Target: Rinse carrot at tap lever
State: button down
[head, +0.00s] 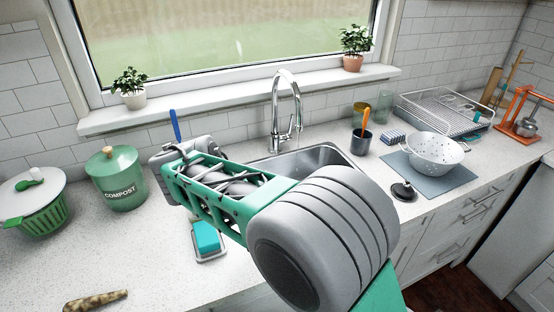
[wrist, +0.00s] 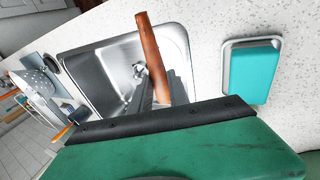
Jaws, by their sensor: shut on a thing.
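A long orange-brown carrot (wrist: 151,58) is held in my gripper (wrist: 160,88), which is shut on it in the wrist view. The carrot points up in that view, over the near part of the sink. In the head view my gripper (head: 178,152) is left of the sink (head: 318,158), and my arm hides the carrot. The sink basin (wrist: 119,62) also shows in the wrist view, behind the carrot.
A teal sponge in a dish (head: 207,238) lies on the counter below my arm. A green compost bin (head: 119,178) and a salad spinner (head: 38,205) stand left. A dark cup (head: 361,141), a white colander (head: 434,152) and a dish rack (head: 445,108) stand right.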

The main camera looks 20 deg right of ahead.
dwell(0.3)
jog(key=shift+w+a+p, duration=0.35)
jog(key=shift+a+p, duration=0.05)
jog(key=shift+a, duration=0.1)
jog(key=shift+d, duration=0.1)
jog(key=shift+s+d, duration=0.4)
jog(key=shift+d, duration=0.05)
jog(key=shift+w+a, duration=0.1)
jog(key=shift+w+a+p, duration=0.25)
jog(key=shift+a+p, duration=0.15)
jog(key=shift+p, duration=0.05)
